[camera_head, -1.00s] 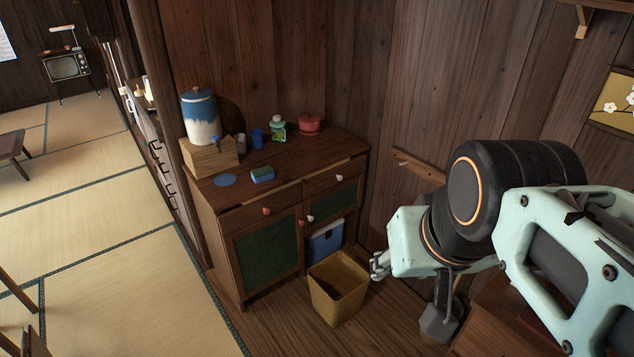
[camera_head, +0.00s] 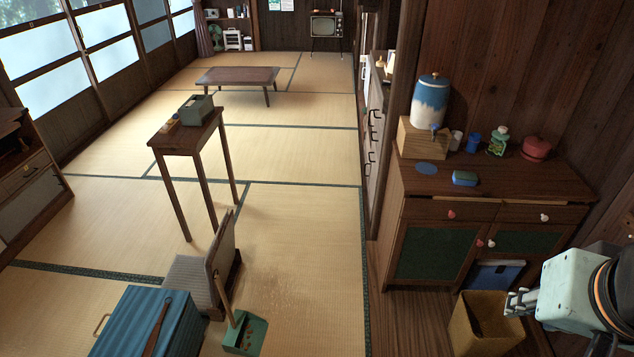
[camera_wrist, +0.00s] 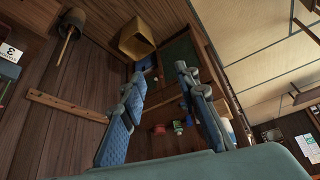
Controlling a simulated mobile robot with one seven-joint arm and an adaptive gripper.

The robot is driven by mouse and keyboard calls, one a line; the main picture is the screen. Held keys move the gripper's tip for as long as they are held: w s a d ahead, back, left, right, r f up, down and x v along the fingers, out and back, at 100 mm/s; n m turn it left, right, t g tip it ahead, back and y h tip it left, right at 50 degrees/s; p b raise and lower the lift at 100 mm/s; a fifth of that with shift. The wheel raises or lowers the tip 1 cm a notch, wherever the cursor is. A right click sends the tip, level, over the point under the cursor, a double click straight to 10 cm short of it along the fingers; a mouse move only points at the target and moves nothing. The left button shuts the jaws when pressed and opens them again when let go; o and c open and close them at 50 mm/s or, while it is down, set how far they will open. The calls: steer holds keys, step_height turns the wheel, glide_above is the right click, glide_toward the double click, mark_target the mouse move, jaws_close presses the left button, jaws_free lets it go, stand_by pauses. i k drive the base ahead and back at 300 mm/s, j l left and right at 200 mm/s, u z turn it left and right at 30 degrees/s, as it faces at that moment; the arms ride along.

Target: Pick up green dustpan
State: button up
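The green dustpan (camera_head: 246,333) lies on the tatami at the bottom middle of the head view, with a light wooden handle (camera_head: 224,287) rising up and to the left. It is beside the legless floor chair (camera_head: 220,255) and to the right of the blue chest. My gripper (camera_head: 521,303) is at the right of the head view, far from the dustpan, near the yellow bin. In the wrist view my gripper (camera_wrist: 158,82) shows its two blue-padded fingers spread apart with nothing between them. The dustpan is not visible there.
A blue ribbed chest (camera_head: 145,325) stands left of the dustpan. A tall small table (camera_head: 185,140) is behind the chair. A wooden cabinet (camera_head: 430,250) and yellow bin (camera_head: 485,325) are at right. Open tatami (camera_head: 305,240) lies between the chair and cabinet.

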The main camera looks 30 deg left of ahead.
mark_target(231, 343)
steer(key=u, duration=2.9)
steer(key=i+l+u, duration=0.15)
steer(key=l+u, duration=0.2)
steer(key=i+l+u, duration=0.1)
steer(key=l+u, duration=0.65)
steer(key=l, duration=0.35)
steer(key=l+u, duration=0.2)
steer(key=l, duration=2.15)
